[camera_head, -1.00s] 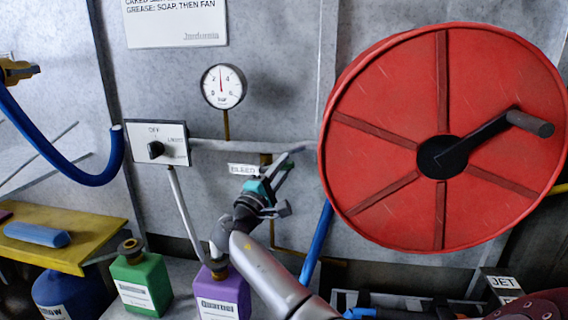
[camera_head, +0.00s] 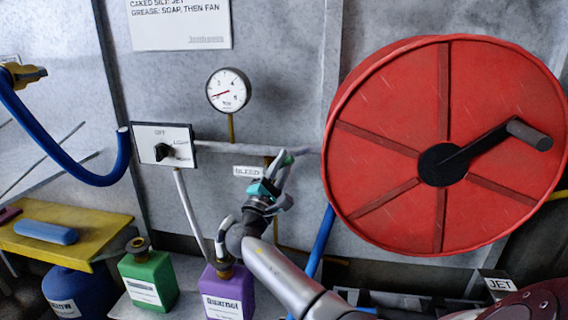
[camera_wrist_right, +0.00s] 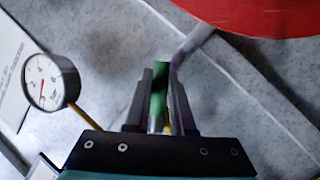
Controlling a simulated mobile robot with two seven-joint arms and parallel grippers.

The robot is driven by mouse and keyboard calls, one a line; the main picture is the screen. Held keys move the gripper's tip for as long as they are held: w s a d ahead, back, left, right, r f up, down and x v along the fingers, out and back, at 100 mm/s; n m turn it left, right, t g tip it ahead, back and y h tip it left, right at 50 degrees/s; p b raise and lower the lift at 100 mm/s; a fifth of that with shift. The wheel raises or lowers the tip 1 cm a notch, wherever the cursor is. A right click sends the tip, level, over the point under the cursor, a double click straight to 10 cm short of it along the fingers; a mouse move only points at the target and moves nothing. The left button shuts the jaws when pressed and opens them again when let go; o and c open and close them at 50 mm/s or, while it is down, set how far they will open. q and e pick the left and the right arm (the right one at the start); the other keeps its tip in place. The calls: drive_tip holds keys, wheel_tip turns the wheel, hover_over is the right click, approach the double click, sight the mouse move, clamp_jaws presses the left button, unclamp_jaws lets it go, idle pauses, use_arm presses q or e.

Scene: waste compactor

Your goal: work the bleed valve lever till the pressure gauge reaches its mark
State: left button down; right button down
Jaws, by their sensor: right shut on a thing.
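The round white pressure gauge (camera_head: 228,90) hangs on the wall above the pipe. Its red needle points left and slightly down, toward the low end; I cannot make out a separate mark. It also shows tilted in the right wrist view (camera_wrist_right: 46,84). The bleed valve lever has a green grip (camera_head: 288,160), beside the BLEED label (camera_head: 249,172). My right gripper (camera_head: 283,165) is shut around this green lever, which shows between the two fingers in the right wrist view (camera_wrist_right: 158,95). The valve body is mostly hidden behind my gripper. My left gripper is out of view.
A large red wheel (camera_head: 400,110) with a crank handle stands close to the right of my gripper. A switch box (camera_head: 163,145) is at the left. Green (camera_head: 148,280) and purple (camera_head: 227,290) bottles stand below. A blue hose (camera_head: 122,160) hangs at the left.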

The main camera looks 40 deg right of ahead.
drive_tip(key=c, duration=0.8)
unclamp_jaws()
drive_tip(key=shift+o, duration=0.2)
drive_tip(key=shift+s+a+f, duration=0.15)
drive_tip(key=shift+a+f, duration=0.05)
drive_tip(key=shift+a, duration=0.25)
use_arm(q)
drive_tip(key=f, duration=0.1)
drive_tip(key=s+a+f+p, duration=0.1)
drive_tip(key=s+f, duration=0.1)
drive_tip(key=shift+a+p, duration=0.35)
drive_tip(key=shift+p, duration=0.05)
use_arm(e)
drive_tip(key=v, duration=1.4)
drive_tip(key=shift+a, duration=0.15)
drive_tip(key=shift+s, duration=0.1)
